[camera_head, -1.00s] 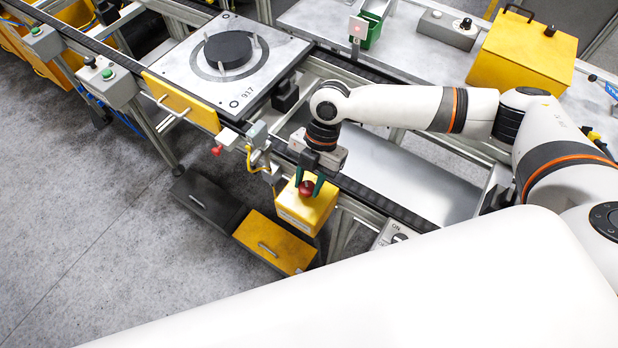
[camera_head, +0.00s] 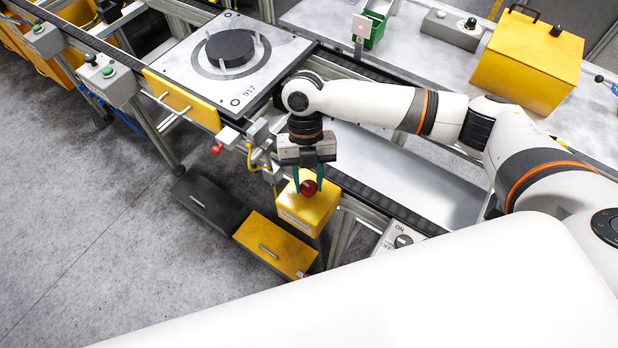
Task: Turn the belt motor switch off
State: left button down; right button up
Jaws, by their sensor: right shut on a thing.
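A grey switch panel (camera_head: 400,238) marked ON and OFF, with a dark rotary knob (camera_head: 403,241), sits on the belt frame's near side, partly hidden by my white body. The knob's setting is too small to tell. My right gripper (camera_head: 308,182) points down with its green fingers on either side of a red button (camera_head: 309,188). It is shut on this button, on top of a yellow box (camera_head: 308,211) left of the switch panel. My left gripper is not in view.
A pallet (camera_head: 212,88) marked 917 with a black disc (camera_head: 230,48) sits on the belt at the upper left. Yellow (camera_head: 275,246) and black (camera_head: 208,204) boxes are low beside the frame. A yellow case (camera_head: 527,62) stands on the back table. The left floor is clear.

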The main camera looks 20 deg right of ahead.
jog(key=shift+n+h, duration=0.3)
jog(key=shift+n, duration=0.4)
jog(key=o, duration=1)
jog(key=shift+c, duration=0.2)
jog(key=shift+w+r+b, duration=0.3)
jog(key=shift+r+b, duration=0.05)
jog(key=shift+r, duration=0.15)
jog(key=b+v, duration=0.3)
jog(key=v, duration=0.8)
